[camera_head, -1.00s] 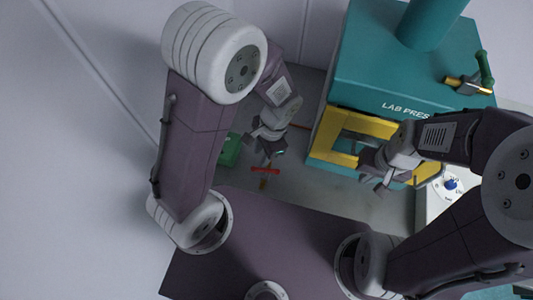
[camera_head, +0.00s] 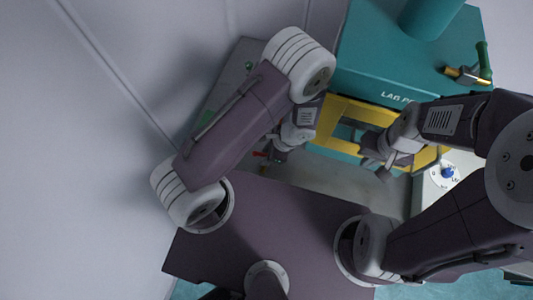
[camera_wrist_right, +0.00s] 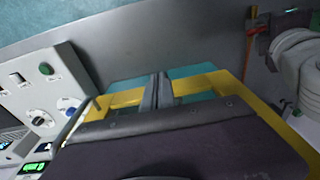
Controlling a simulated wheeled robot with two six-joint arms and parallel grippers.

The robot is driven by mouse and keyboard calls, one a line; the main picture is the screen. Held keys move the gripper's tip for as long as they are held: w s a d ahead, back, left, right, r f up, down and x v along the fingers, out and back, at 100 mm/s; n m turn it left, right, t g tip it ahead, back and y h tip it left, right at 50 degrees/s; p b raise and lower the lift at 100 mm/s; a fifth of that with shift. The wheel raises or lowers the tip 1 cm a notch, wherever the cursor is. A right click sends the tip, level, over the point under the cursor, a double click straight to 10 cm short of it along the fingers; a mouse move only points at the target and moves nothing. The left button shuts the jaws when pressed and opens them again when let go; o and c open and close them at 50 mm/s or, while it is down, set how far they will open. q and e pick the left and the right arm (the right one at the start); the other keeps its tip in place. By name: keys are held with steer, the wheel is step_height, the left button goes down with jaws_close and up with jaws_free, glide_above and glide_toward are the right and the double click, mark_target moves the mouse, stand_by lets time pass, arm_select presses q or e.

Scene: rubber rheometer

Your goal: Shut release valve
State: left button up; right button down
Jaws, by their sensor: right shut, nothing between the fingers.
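A red handle (camera_head: 260,154) shows at the left of the press, partly hidden by my left arm; it also shows at the top right of the right wrist view (camera_wrist_right: 262,20). A brass valve (camera_head: 465,75) with a green lever sits on top of the teal lab press (camera_head: 385,60). I cannot tell for sure which is the release valve. My left gripper (camera_head: 279,155) is beside the red handle, mostly covered by its own arm; its jaws are unclear. My right gripper (camera_head: 384,168) is shut and empty in front of the yellow frame; its fingers show in the right wrist view (camera_wrist_right: 161,91).
The press's yellow frame (camera_head: 340,107) stands behind my right gripper. A control panel with a blue knob (camera_head: 447,173) is at the right; its green button (camera_wrist_right: 46,68) shows in the right wrist view. A grey bench surface (camera_head: 350,180) lies between the arms.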

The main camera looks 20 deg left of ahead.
arm_select(q)
jaws_close()
steer(key=shift+f+m+b, duration=0.35)
steer(key=shift+m+b, duration=0.15)
steer(key=shift+b, duration=0.35)
steer(key=shift+r+m+t+b, duration=0.1)
steer(key=shift+m+t+b, duration=0.3)
steer(key=shift+m, duration=0.1)
steer(key=shift+r, duration=0.25)
jaws_free()
